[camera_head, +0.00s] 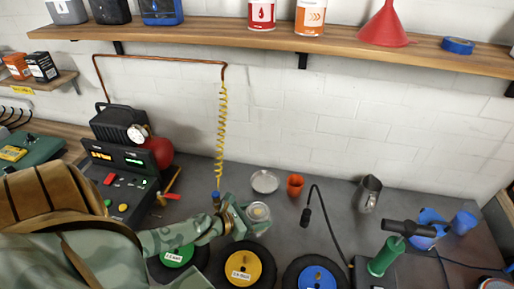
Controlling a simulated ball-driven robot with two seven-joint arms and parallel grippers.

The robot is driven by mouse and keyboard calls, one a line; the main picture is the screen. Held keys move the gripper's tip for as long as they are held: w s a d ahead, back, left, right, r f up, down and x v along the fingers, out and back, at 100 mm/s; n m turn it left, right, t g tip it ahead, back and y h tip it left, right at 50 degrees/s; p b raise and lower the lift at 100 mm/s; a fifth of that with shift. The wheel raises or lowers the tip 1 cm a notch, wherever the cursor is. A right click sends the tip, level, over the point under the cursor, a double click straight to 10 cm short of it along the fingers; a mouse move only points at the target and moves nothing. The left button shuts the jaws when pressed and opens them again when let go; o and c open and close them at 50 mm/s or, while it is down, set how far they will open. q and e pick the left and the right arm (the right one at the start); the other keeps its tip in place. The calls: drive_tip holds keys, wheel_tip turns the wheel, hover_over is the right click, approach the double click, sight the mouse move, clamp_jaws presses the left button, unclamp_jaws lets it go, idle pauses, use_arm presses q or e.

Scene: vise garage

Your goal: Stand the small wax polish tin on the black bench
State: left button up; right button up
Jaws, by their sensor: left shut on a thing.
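The small wax polish tin (258,212) is round and pale with a silvery rim. It sits in the jaws of my left gripper (246,216), which is shut on it. The arm reaches in from the lower left, and the jaws hide part of the tin. The tin is over the dark bench (330,215), behind the wheels; I cannot tell whether it touches the surface.
A black gooseneck (322,212) rises to the right, near a metal jug (368,193). Wheels with a yellow hub (243,268) and a blue hub (317,277) are in front.

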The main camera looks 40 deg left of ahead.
use_arm(q)
drive_tip(key=shift+f, duration=0.1)
drive_tip(key=o, duration=1.2)
drive_tip(key=shift+s+r, duration=0.1)
drive_tip(key=shift+r, duration=0.15)
drive_tip(key=p+v, duration=0.1)
drive_tip(key=v, duration=1)
drive_tip(key=shift+s, duration=0.35)
drive_tip(key=shift+a+r, duration=0.1)
